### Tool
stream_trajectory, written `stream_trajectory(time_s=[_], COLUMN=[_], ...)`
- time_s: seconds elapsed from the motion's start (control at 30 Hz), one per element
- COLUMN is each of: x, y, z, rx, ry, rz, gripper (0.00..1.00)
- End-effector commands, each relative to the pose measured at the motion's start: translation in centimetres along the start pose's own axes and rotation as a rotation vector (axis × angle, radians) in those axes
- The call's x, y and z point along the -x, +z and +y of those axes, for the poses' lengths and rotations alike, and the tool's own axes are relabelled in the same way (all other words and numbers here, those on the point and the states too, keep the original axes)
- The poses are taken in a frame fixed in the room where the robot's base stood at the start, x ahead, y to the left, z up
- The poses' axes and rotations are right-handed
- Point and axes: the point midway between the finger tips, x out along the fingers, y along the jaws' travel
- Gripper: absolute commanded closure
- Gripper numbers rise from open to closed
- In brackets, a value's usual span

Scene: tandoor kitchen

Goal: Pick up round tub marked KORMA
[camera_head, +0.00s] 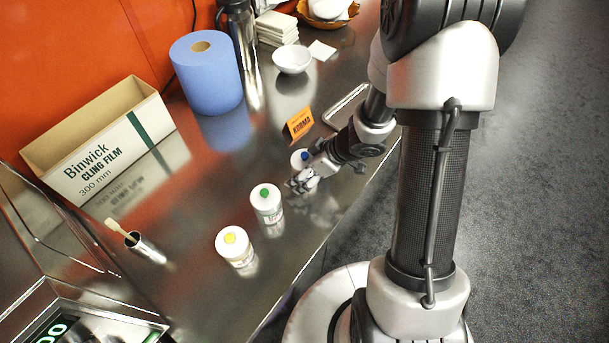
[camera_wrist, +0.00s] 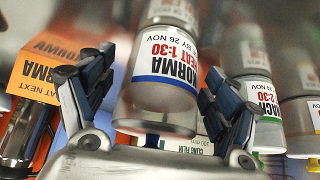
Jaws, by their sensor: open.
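The round KORMA tub is a small white tub with a blue-marked lid (camera_head: 297,157). In the head view it stands on the steel counter, partly hidden by my gripper (camera_head: 305,172). My gripper (camera_wrist: 155,80) is open, with one finger on each side of the tub. I cannot tell whether either finger touches it.
An orange KORMA card (camera_head: 299,123) stands just behind. A metal tray (camera_head: 345,106), blue roll (camera_head: 207,78) and cling film box (camera_head: 100,150) are also on the counter.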

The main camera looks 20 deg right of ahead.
Motion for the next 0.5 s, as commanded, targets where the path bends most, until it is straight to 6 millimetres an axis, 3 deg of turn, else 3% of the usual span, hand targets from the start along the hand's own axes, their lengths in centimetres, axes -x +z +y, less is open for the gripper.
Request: stream_trajectory(time_s=[0.2, 0.5], x=[0.09, 0.09], y=[-0.08, -0.06], z=[0.05, 0.04], rx=[0.0, 0.0], ry=[0.001, 0.001], rz=[0.0, 0.0], gripper=[0.2, 0.4])
